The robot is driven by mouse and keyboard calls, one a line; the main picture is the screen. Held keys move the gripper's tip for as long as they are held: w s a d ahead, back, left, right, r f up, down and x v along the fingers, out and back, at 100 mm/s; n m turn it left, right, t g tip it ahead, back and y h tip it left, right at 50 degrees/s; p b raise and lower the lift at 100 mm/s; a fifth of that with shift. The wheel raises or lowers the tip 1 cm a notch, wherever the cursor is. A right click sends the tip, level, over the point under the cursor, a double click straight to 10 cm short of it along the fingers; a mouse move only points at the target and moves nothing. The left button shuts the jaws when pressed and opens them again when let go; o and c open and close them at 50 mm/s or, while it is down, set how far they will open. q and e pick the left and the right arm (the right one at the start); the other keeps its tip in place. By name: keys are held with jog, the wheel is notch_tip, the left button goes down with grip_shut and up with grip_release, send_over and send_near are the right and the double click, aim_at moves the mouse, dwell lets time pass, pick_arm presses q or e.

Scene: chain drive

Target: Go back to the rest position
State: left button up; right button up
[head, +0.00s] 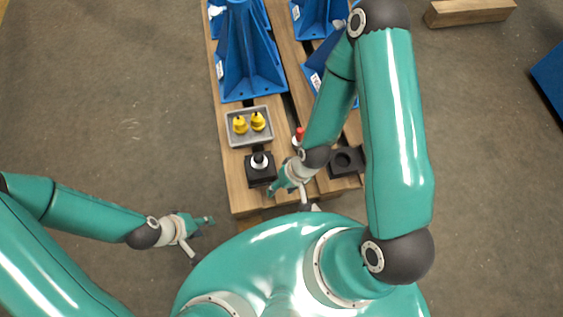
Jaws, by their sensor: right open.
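My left gripper (207,226) is over bare floor, left of the wooden pallet. Its fingers are small in the view, and I cannot tell whether they are apart; I see nothing held in it. My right gripper (272,192) is open and low over the near end of the pallet (240,201). It is just right of a black block (260,175) with a white and black piece on top. I cannot tell whether it touches the block. My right forearm hides part of the pallet.
A grey tray (234,142) holds two yellow pieces (258,121). A red-topped piece (299,134) stands beside my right forearm. A black block with a round hole (345,160) is to its right. Blue brackets (246,60) stand farther back. Floor at left is clear.

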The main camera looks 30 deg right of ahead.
notch_tip(320, 180, up, 24)
jog(key=p, duration=2.4)
jog(key=shift+w+r+p, duration=0.15)
jog(key=shift+r+p, duration=0.1)
jog(key=shift+p, duration=0.05)
